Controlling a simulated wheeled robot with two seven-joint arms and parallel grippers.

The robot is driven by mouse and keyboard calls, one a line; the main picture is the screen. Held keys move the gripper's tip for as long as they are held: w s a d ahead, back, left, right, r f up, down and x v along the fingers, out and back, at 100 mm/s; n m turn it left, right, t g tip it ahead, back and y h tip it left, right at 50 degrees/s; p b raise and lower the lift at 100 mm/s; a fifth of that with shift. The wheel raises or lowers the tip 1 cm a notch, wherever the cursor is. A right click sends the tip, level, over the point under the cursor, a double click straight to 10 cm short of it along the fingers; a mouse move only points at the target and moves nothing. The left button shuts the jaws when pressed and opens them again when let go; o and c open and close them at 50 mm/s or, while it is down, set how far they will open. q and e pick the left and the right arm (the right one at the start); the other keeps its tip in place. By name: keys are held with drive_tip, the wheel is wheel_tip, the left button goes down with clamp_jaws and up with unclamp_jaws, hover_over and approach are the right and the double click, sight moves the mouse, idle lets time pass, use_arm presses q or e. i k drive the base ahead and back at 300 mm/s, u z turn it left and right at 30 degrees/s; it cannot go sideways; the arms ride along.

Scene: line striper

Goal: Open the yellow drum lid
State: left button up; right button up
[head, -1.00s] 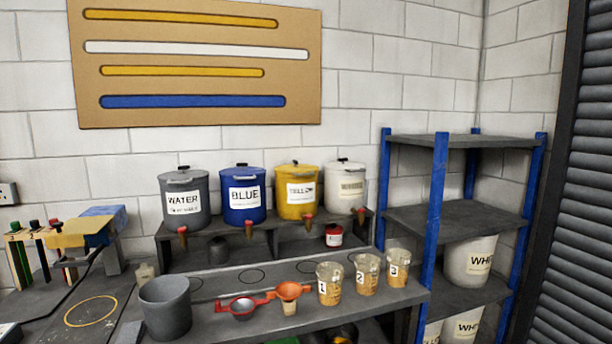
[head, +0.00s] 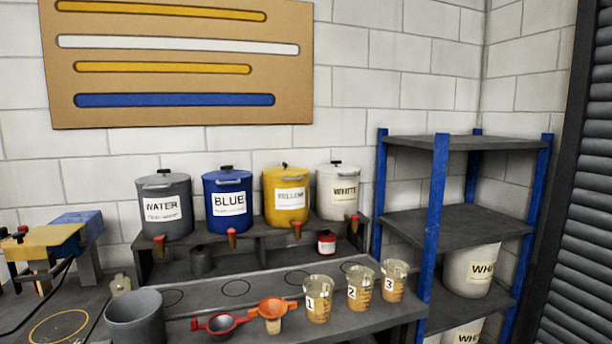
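The yellow drum (head: 286,198) stands on the raised back shelf of the bench, between the blue drum (head: 228,202) and the white drum (head: 338,194). Its yellow lid (head: 284,170) sits on top, with a small dark knob. A white label is on its front and a tap with a red end sticks out low at the front. The lid appears closed. Neither of my grippers is in the head view.
A grey water drum (head: 165,208) stands left of the blue drum. Several numbered cups (head: 318,300), a red-handled strainer (head: 220,324), an orange funnel (head: 272,308) and a grey bucket (head: 136,318) line the bench front. A blue-post shelf (head: 440,215) stands at right.

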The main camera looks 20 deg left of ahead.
sight(291, 173)
drive_tip(key=u, duration=0.05)
drive_tip(key=i, duration=0.6)
drive_tip(key=u, duration=2.5)
